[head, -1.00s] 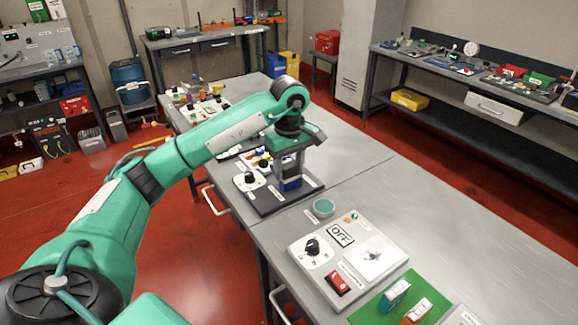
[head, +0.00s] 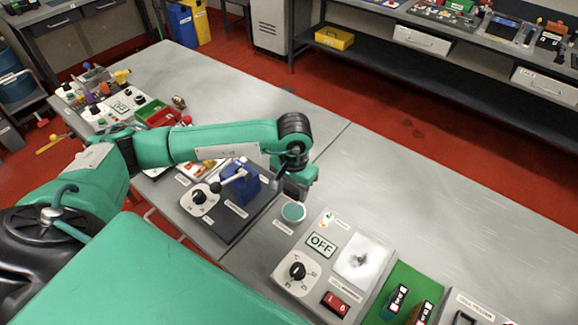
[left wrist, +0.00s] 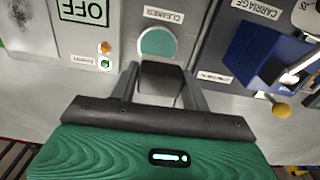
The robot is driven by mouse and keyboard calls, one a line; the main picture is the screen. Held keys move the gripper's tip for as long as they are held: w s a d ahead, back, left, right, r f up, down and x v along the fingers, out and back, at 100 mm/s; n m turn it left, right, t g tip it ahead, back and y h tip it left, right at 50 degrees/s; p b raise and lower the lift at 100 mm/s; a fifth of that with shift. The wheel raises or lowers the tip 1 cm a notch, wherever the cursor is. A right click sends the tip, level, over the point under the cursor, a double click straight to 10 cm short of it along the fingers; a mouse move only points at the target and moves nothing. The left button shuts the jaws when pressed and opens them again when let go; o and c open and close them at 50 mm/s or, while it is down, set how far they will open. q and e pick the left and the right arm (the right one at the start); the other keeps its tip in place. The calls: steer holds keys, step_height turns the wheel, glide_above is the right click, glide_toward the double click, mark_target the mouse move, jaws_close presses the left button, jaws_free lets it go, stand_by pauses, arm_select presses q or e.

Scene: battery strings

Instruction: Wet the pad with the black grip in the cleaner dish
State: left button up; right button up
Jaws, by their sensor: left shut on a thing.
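The cleaner dish (head: 293,212) is a small round dish with a teal-green inside, set on the bench beside the CLEANER label. It also shows in the left wrist view (left wrist: 157,43), just beyond the fingertips. My left gripper (head: 294,190) is above and just behind the dish in the head view. In the left wrist view its fingers (left wrist: 163,82) are shut on a dark block, which looks like the black grip (left wrist: 162,78). The pad's underside is hidden, and I cannot tell whether it touches anything. My right gripper is not in view.
A panel with an OFF sign (head: 321,244), a dial (head: 297,271) and a red switch (head: 335,303) stands right of the dish. A blue carriage block (head: 240,184) is on the left.

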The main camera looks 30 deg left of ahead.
mark_target(294, 199)
arm_select(q)
steer(key=shift+s+d+f, duration=0.1)
steer(key=shift+d+f, duration=0.1)
steer(key=shift+s+d+f, duration=0.1)
steer(key=shift+d+f, duration=0.05)
steer(key=shift+f, duration=0.4)
step_height(294, 199, down, 3)
steer(key=shift+r+b, duration=0.1)
steer(key=shift+b, duration=0.3)
steer(key=shift+f, duration=0.8)
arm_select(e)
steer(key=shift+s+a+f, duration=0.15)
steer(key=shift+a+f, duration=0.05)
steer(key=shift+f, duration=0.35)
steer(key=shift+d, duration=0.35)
arm_select(q)
steer(key=shift+f+b, duration=0.1)
steer(key=shift+b, duration=0.2)
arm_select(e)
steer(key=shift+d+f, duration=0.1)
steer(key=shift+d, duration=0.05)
arm_select(q)
steer(key=shift+f+b, duration=0.3)
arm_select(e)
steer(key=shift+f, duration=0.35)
